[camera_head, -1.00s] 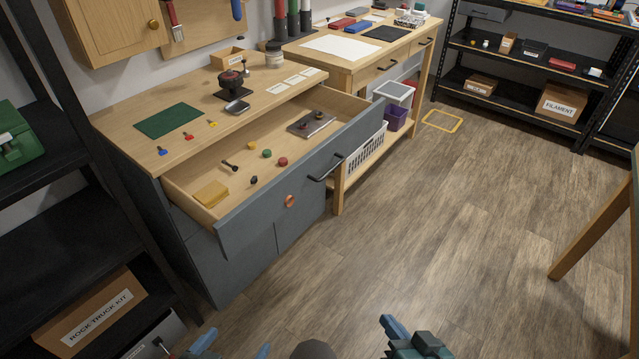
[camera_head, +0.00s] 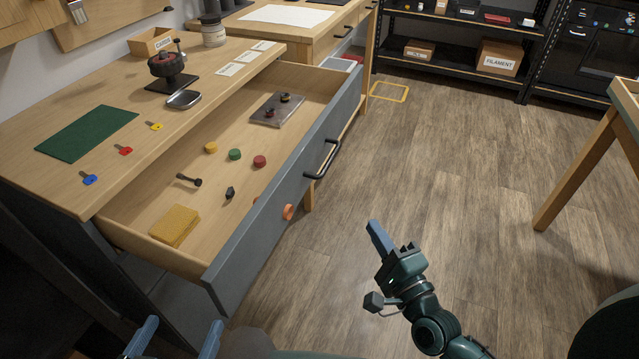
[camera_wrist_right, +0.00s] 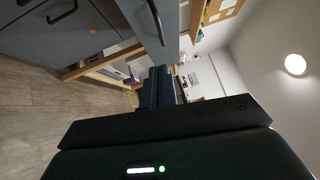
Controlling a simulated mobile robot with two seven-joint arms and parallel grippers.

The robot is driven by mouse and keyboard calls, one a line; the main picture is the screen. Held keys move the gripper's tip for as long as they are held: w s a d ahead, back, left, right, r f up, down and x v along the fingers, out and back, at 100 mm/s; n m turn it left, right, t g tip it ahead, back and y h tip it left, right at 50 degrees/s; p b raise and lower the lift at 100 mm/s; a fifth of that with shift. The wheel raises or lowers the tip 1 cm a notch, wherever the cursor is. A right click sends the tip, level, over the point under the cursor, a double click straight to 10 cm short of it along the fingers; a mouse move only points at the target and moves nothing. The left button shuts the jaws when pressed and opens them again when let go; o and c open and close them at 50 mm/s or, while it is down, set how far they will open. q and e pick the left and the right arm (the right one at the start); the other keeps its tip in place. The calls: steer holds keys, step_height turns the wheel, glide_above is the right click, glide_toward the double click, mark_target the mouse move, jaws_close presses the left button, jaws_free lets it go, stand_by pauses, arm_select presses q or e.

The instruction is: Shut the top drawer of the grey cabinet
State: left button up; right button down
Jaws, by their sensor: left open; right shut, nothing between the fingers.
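The top drawer (camera_head: 262,225) of the grey cabinet (camera_head: 165,307) is pulled well out, with its grey front and dark bar handle (camera_head: 322,160) facing the floor side. In the right wrist view a grey panel with a dark handle (camera_wrist_right: 152,22) shows at the top. My right gripper (camera_head: 374,232) is shut and empty, to the right of the drawer front and apart from it. My left gripper (camera_head: 178,340) is open at the bottom edge, near the drawer's near corner, its fingers spread apart with nothing between them.
The drawer holds a yellow sponge (camera_head: 175,226), a metal plate (camera_head: 277,109) and several small parts. Keys, a green mat (camera_head: 87,132) and a black stand (camera_head: 170,72) lie on the cabinet top. A wooden table leg (camera_head: 577,170) stands at right. The floor between is clear.

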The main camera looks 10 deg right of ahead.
steer(key=a+x, duration=0.2)
steer(key=x, duration=1.1)
steer(key=shift+s+a+r, duration=0.2)
steer(key=shift+a+r, duration=0.05)
